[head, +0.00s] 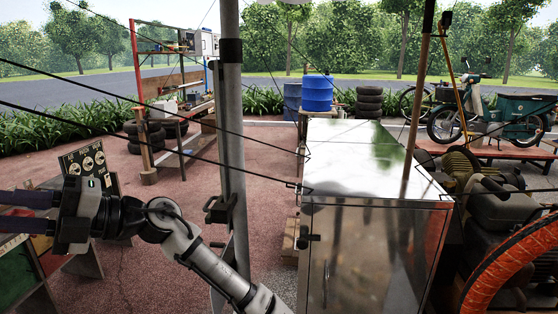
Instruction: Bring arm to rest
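My arm rises from the bottom middle of the head view and bends at a grey joint toward the left edge. My gripper (30,211) is at the far left, beyond a dark wrist part with a small green light. Two dark purple finger-like parts run out to the left, one above the other, and the frame edge cuts them off. Their tips are out of view, so I cannot tell whether the gripper is open or shut, or whether it holds anything.
A shiny metal cabinet (372,258) stands right of my arm, beside a grey post (230,130). A machine with an orange-red ribbed ring (520,262) is at right. A board with round dials (88,160) stands behind my wrist. Reddish paving (170,190) is open between.

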